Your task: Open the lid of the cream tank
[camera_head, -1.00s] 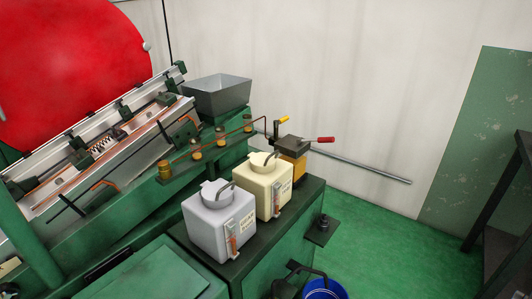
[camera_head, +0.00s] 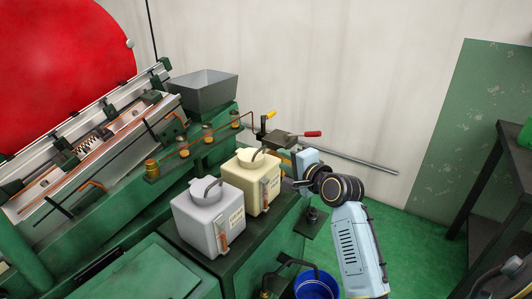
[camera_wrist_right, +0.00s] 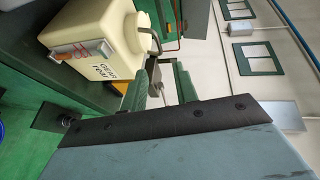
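The cream tank (camera_head: 238,181) stands on the dark top of the green machine, beside a grey-white tank (camera_head: 196,226). Its round lid (camera_head: 257,160) sits on top, seemingly closed, with a dark curved handle. In the right wrist view the cream tank (camera_wrist_right: 88,32) is at upper left, with its label and sight gauge facing me. My right gripper (camera_head: 291,184) is just right of the cream tank, apart from it. Its two fingers (camera_wrist_right: 165,74) show a gap with no held object; the fingertips are partly hidden in the head view. My left gripper is not in view.
An amber container with a dark top (camera_head: 283,139) and red and yellow handles stands behind the cream tank. A grey hopper (camera_head: 204,92) is farther back. A blue bucket (camera_head: 316,286) is on the floor below. A dark shelf (camera_head: 487,205) stands at right.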

